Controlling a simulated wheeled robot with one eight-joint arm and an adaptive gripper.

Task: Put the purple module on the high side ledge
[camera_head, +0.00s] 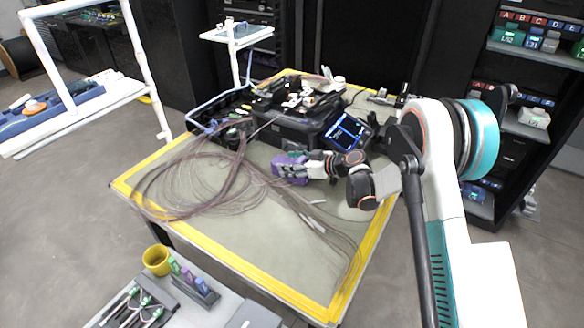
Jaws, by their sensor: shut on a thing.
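My gripper (297,171) reaches in from the right, over the middle of the work table. It is shut on the purple module (284,166), which shows at the fingertips beside the black splicing case. The fingers hide part of the module, and I cannot tell whether it touches the table. A small raised white ledge (265,33) stands on a post behind the table's far left corner, with a small item on it. Which surface is the high side ledge is not marked; this raised one looks likely.
The yellow-edged table (290,290) carries loose brown cables (190,195) on its left. A black case (292,128) and a lit screen (347,132) stand behind my gripper. A white cart (120,92) is at left, labelled shelves (535,52) at right, and a tool surface (215,312) in front.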

